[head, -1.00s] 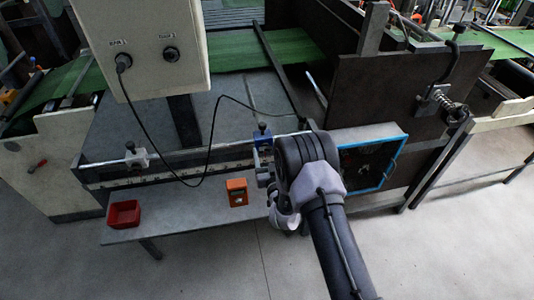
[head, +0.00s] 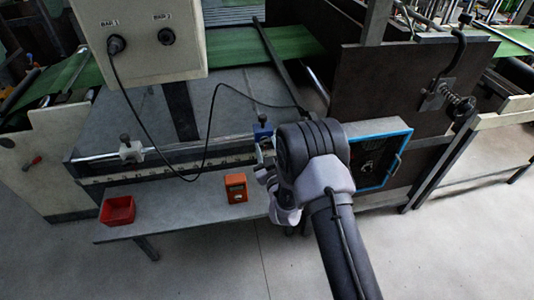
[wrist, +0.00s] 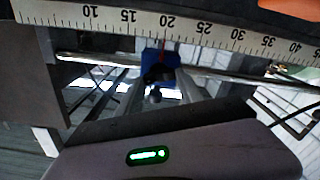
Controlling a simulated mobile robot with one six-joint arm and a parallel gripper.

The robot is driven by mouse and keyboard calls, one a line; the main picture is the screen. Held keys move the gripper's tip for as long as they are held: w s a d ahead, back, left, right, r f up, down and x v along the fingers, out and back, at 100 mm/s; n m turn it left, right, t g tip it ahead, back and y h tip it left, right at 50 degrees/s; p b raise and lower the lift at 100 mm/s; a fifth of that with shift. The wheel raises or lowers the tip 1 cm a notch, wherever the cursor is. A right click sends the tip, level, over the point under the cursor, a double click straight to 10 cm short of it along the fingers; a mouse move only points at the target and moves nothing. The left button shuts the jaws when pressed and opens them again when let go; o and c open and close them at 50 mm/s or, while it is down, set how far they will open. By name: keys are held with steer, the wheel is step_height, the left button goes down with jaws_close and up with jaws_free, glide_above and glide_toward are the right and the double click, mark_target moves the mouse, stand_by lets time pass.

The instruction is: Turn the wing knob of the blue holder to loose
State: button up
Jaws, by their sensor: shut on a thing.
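The blue holder (head: 262,131) sits on the rail at the machine's front, just left of my arm's wrist in the head view. In the wrist view the blue holder (wrist: 150,57) is at upper centre, just below the ruler's 20 mark. My gripper (wrist: 158,78) reaches toward it, one finger on each side of a dark knob (wrist: 157,73) on the holder's near side. The gripper is shut on this knob. The knob's wings and exact angle are too dark and small to make out.
A ruler scale (wrist: 190,20) runs along the rail. A white holder (head: 131,150) is farther left on it. An orange device (head: 236,188) and a red tray (head: 117,210) lie on the shelf. A black cable hangs from the control box (head: 140,45). A blue-edged box (head: 375,130) stands right of my arm.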

steer(key=n+b, duration=0.2)
steer(key=b, duration=0.1)
steer(key=n+b, duration=0.5)
steer(key=b, duration=0.1)
steer(key=shift+a+f, duration=0.1)
steer(key=shift+f, duration=0.3)
steer(key=n+b, duration=0.3)
steer(key=shift+n, duration=0.4)
steer(key=shift+r+n+b, duration=0.1)
steer(key=shift+n+b, duration=1.3)
steer(key=shift+b, duration=0.05)
steer(key=o, duration=1.4)
